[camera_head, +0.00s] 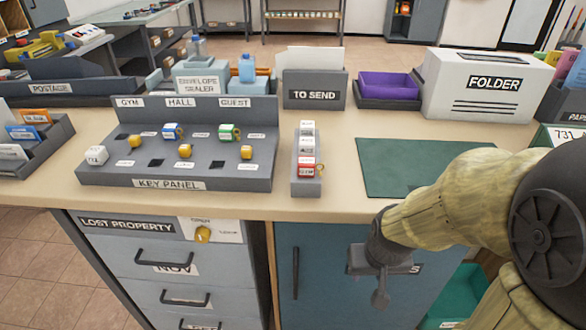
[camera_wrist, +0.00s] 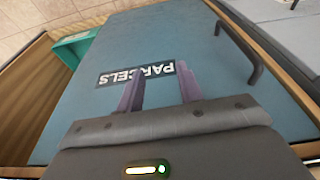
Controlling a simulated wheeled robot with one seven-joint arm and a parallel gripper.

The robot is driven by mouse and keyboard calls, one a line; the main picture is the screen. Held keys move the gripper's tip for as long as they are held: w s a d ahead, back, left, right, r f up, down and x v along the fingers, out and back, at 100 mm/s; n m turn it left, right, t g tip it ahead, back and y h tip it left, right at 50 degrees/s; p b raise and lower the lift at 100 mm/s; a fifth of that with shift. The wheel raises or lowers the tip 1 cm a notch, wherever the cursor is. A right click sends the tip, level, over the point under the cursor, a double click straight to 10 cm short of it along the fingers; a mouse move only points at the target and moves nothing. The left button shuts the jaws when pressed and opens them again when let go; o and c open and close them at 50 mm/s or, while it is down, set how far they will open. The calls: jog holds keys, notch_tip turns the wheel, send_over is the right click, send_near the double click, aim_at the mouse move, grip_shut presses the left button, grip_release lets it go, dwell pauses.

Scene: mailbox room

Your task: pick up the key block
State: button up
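The grey key panel (camera_head: 170,184) stands on the counter with several small key blocks in its slots. They include a white block (camera_head: 96,155), a blue block (camera_head: 172,131) and a green block (camera_head: 229,132). Which one is the key block I cannot tell. My gripper (camera_head: 380,298) is below the counter edge, before the blue cabinet door. In the wrist view my gripper (camera_wrist: 160,90) has its fingers apart with nothing between them.
The blue PARCELS door (camera_wrist: 90,110) with its dark handle (camera_head: 295,272) is in front of my gripper. A green mat (camera_head: 400,160) lies on the counter. A TO SEND box (camera_head: 315,90), purple tray (camera_head: 388,86) and FOLDER box (camera_head: 480,90) stand behind.

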jog(key=shift+o, duration=0.4)
jog(key=o, duration=0.4)
jog(key=shift+r, duration=0.1)
jog(key=shift+c, duration=0.2)
notch_tip(320, 180, up, 37)
jog(key=w+a+p, duration=0.1)
jog(key=w+p, duration=0.1)
jog(key=p, duration=3.6)
jog(key=w+a+g+p, duration=0.2)
jog(key=w+a+p, duration=0.1)
jog(key=w+a, duration=0.6)
jog(key=a, duration=0.3)
jog(key=shift+w+a+r+g, duration=0.15)
jog(key=shift+w+g, duration=0.05)
jog(key=shift+g, duration=0.1)
